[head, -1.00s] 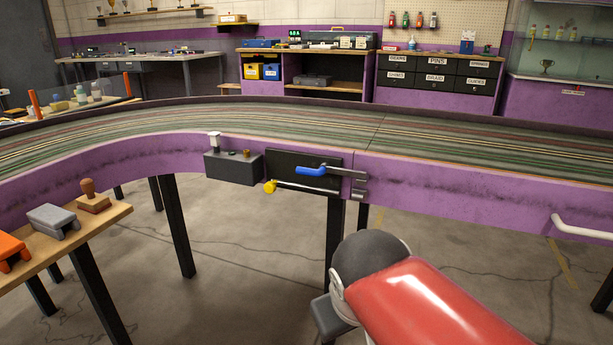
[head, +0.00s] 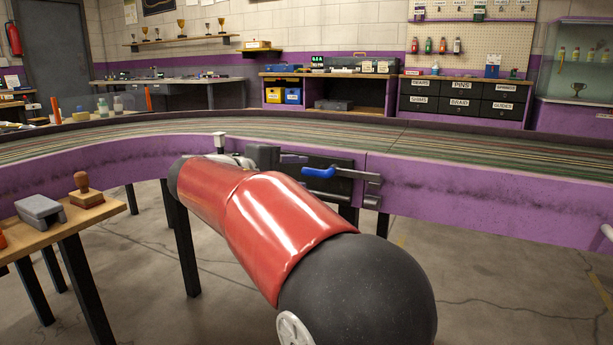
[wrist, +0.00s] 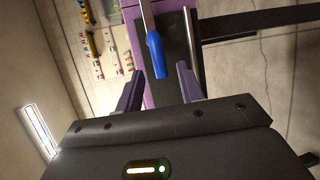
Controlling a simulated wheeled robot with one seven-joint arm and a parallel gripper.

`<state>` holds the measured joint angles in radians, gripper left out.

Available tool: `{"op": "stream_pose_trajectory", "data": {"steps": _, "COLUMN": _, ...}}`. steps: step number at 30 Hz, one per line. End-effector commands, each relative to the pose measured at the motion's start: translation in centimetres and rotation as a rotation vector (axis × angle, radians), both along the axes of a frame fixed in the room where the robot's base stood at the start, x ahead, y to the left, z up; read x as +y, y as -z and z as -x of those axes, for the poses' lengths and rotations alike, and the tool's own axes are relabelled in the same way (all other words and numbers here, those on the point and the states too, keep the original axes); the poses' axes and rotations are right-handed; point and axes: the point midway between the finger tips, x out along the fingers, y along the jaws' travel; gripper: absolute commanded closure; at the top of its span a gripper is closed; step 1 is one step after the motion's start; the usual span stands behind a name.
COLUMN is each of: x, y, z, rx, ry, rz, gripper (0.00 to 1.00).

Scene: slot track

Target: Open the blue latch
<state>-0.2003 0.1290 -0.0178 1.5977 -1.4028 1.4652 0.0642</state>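The blue latch (head: 318,172) is a blue-gripped lever lying roughly level on a black plate (head: 341,188) on the purple track wall. In the wrist view its blue grip (wrist: 156,55) shows just ahead of the two fingers, in the gap between them. My gripper (head: 292,157) is open and empty, to the left of the blue grip in the head view; it also shows in the wrist view (wrist: 160,72). I cannot tell whether either finger touches the grip.
The purple track wall (head: 480,195) runs across the front, with the slot track (head: 470,146) behind it. A white-topped post (head: 219,140) stands near my gripper. A wooden table (head: 75,220) at the left holds a grey block (head: 40,210) and a wooden stamp (head: 84,190).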

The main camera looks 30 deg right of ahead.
Motion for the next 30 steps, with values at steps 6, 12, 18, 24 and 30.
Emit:
{"op": "stream_pose_trajectory", "data": {"steps": 6, "x": -3.0, "y": 0.6, "z": -0.7, "rx": 0.002, "ry": 0.002, "rz": 0.0, "gripper": 0.62}}
{"op": "stream_pose_trajectory", "data": {"steps": 12, "x": -4.0, "y": 0.8, "z": -1.0, "rx": 0.001, "ry": 0.0, "rz": -0.001, "gripper": 0.62}}
{"op": "stream_pose_trajectory", "data": {"steps": 18, "x": -4.0, "y": 0.8, "z": -1.0, "rx": 0.001, "ry": -0.001, "rz": -0.001, "gripper": 0.62}}
{"op": "stream_pose_trajectory", "data": {"steps": 24, "x": -4.0, "y": 0.8, "z": -1.0, "rx": 0.001, "ry": -0.001, "rz": -0.002, "gripper": 0.87}}
{"op": "stream_pose_trajectory", "data": {"steps": 30, "x": -4.0, "y": 0.8, "z": -1.0, "rx": 0.001, "ry": -0.001, "rz": -0.002, "gripper": 1.0}}
